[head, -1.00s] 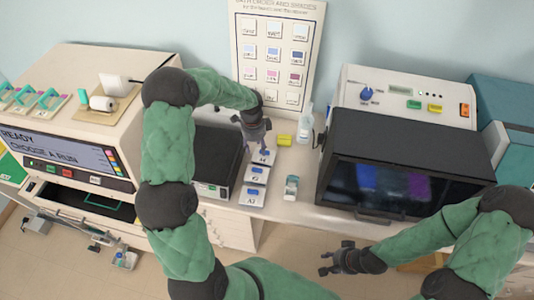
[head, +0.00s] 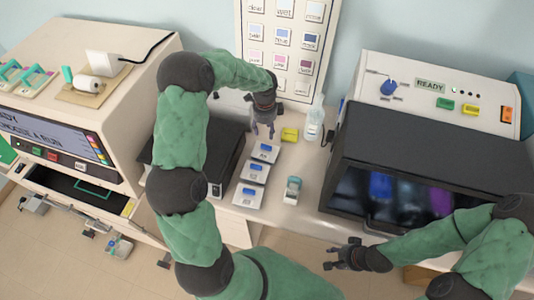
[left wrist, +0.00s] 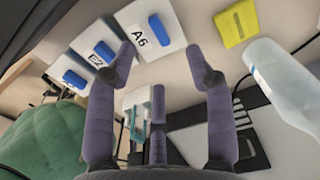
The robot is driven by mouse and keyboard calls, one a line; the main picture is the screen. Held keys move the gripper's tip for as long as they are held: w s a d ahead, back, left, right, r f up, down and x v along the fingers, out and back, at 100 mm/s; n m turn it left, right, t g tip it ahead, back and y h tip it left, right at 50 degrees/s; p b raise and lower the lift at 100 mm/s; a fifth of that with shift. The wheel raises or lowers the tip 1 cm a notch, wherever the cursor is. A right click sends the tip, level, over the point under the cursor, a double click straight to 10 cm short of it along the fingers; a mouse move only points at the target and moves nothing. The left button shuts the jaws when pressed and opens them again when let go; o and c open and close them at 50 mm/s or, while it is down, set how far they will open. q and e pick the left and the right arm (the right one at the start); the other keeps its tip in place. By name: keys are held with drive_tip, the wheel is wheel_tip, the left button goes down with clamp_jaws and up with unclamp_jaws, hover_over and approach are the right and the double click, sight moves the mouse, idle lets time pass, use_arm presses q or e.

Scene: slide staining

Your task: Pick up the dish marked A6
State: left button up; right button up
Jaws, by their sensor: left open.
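The dish marked A6 (head: 268,148) is a flat white square with a blue block on top. It is the farthest of a row of three dishes on the bench, and its label reads clearly in the left wrist view (left wrist: 172,38). My left gripper (head: 262,133) is open and empty, just beyond and above this dish. In the left wrist view its fingers (left wrist: 165,75) are spread, with the A6 dish past their tips and nothing between them. My right gripper (head: 330,256) is low at the front, away from the dishes, with fingers apart and empty.
Two similar dishes, the middle one (head: 245,177) and the nearest (head: 240,203), lie close to A6. A yellow block (head: 290,134), a clear bottle (head: 315,122) and a small green-white container (head: 292,190) stand right of the row. A dark-fronted machine (head: 420,160) stands further right.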

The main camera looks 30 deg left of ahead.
use_arm(q)
hover_over(264, 147)
drive_tip(key=f, duration=0.3)
drive_tip(key=w+f, duration=0.1)
drive_tip(key=f, duration=0.1)
drive_tip(key=shift+s+f, duration=0.25)
drive_tip(key=shift+f, duration=0.3)
wheel_tip(264, 147, down, 4)
drive_tip(key=shift+s+f, duration=0.1)
drive_tip(key=shift+s, duration=0.05)
clamp_jaws()
